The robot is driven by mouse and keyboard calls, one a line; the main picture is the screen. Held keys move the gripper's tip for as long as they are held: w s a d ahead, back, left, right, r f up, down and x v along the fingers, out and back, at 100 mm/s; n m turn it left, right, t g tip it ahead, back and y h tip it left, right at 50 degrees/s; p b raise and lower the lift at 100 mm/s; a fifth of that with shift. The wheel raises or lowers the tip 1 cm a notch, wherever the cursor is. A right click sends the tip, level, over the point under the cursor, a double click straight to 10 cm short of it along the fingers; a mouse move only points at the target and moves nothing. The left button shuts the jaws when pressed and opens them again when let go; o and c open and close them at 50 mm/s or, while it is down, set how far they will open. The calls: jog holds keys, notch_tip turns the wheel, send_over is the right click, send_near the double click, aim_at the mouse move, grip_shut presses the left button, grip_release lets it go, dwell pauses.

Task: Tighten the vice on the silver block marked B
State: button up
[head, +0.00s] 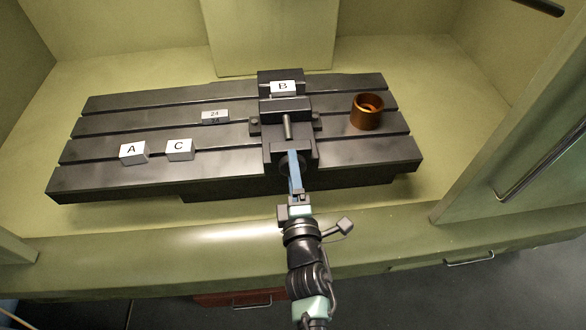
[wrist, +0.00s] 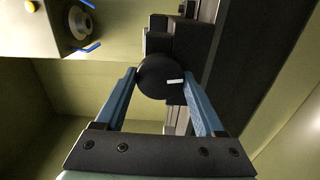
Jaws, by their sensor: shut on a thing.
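The silver block marked B (head: 283,87) sits in the dark vice (head: 287,104) at the middle of the slotted table, by its far jaw. Whether the near jaw touches the block is not clear. My gripper (head: 293,154) reaches in from the front, its blue fingers at the near end of the vice. In the wrist view, my gripper (wrist: 165,85) is shut on a round dark knob (wrist: 154,78) with a small white mark, one finger on each side. The fingers partly hide the knob in the head view.
White blocks A (head: 132,152) and C (head: 180,149) and a block marked 24 (head: 215,117) lie on the left of the table (head: 100,180). A copper-coloured ring (head: 367,111) stands at the right. Olive walls enclose the table at the back and sides.

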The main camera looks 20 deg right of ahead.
jog(key=shift+m+b, duration=0.3)
jog(key=shift+b, duration=0.05)
dwell(6.6)
